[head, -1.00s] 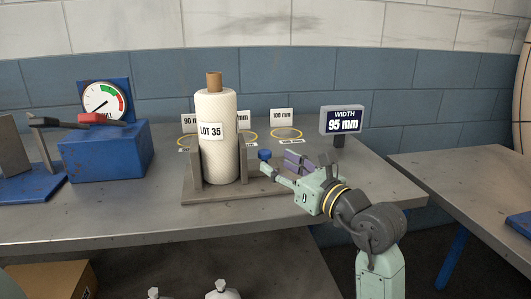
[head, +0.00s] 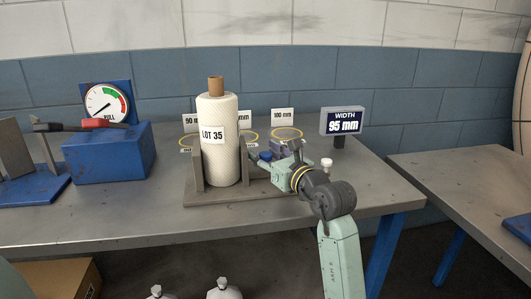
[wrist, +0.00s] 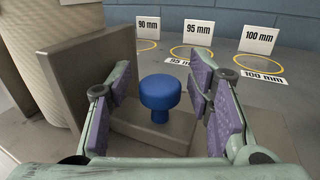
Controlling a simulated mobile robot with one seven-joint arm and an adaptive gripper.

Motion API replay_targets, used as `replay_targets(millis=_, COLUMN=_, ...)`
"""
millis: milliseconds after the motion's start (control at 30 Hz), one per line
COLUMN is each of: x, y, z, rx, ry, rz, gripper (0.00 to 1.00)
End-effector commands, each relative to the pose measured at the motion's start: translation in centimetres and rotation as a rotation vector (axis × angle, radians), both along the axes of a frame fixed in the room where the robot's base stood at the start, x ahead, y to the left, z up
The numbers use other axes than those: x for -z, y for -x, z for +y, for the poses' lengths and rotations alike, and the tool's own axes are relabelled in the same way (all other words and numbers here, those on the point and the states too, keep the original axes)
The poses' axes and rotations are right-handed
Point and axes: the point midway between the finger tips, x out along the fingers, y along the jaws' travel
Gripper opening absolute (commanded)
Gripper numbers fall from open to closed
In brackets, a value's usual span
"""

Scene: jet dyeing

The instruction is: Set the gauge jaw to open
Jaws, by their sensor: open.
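The width gauge (head: 228,195) is a grey base with upright plates on both sides of the white LOT 35 roll (head: 218,160). Its right-hand plate, the jaw (wrist: 92,75), stands close to the roll in the wrist view. A blue round knob (head: 265,156) sits at the right end of the base; it also shows in the wrist view (wrist: 160,97). My gripper (head: 268,161) is open at the knob. In the wrist view its purple-padded fingers (wrist: 160,88) stand on either side of the knob, with gaps visible.
A display (head: 342,121) reads WIDTH 95 mm. Cards for 90, 95 and 100 mm (wrist: 259,40) stand behind yellow rings on the table (head: 150,215). A blue box with a red-handled lever (head: 108,153) and a dial (head: 107,103) are at left. Bare table lies between.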

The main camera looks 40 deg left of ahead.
Motion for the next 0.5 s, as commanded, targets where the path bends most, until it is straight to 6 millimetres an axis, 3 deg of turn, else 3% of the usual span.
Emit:
replay_targets(millis=167, x=0.01, y=0.01, z=-0.01, rx=0.000, ry=0.000, rz=0.000, gripper=0.47)
replay_targets(millis=500, x=0.00, y=0.03, z=-0.02, rx=-0.001, ry=0.000, rz=0.001, gripper=0.25)
